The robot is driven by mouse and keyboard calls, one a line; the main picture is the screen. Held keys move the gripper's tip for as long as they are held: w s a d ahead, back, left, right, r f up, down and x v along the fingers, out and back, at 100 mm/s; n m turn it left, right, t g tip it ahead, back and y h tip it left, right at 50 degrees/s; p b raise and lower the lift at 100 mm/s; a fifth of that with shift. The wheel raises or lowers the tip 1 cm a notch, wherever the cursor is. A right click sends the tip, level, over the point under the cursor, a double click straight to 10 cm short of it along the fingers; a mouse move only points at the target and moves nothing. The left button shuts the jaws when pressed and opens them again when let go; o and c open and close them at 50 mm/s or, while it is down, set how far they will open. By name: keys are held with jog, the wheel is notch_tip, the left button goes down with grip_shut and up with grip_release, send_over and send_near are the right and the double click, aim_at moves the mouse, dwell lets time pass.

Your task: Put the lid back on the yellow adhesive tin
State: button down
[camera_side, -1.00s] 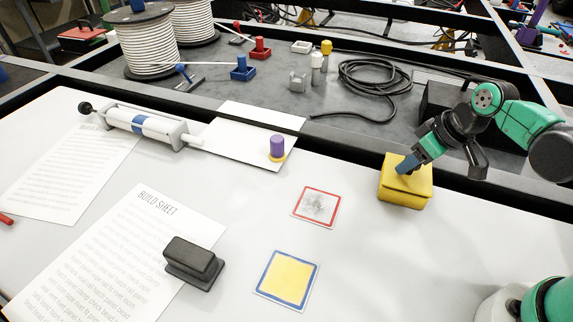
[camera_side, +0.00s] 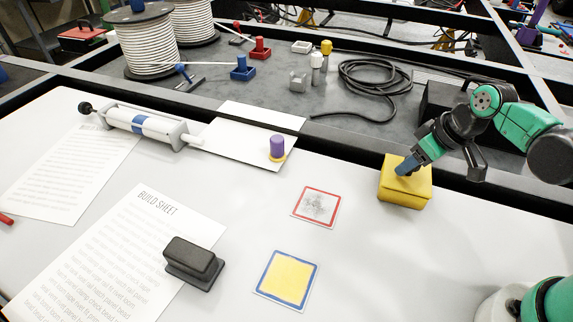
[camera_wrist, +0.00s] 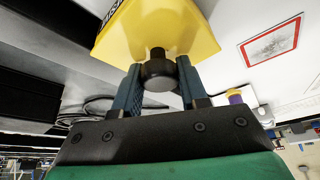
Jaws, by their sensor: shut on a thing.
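The yellow adhesive tin (camera_side: 402,196) stands upright on the pale bench, near the dark rail. Its yellow lid (camera_side: 415,173) sits on top, lined up with the tin's sides; no clear gap shows between them. My gripper (camera_side: 403,169) is above the lid, reaching down at a slant. In the wrist view my gripper (camera_wrist: 158,70) is shut on the lid's dark knob (camera_wrist: 158,72), one blue finger on each side. The yellow surface (camera_wrist: 165,30) fills the top of that view. The far sides of the tin are hidden.
A red-bordered square (camera_side: 316,206) and a blue-bordered yellow square (camera_side: 287,280) lie left of the tin. A black block (camera_side: 193,260) sits on the build sheet (camera_side: 150,215). The dark rail (camera_side: 340,145) runs behind the tin.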

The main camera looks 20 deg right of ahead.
dwell(0.4)
grip_release()
dwell(0.4)
jog(key=shift+r, duration=3.5)
grip_shut()
jog(key=shift+f, duration=0.15)
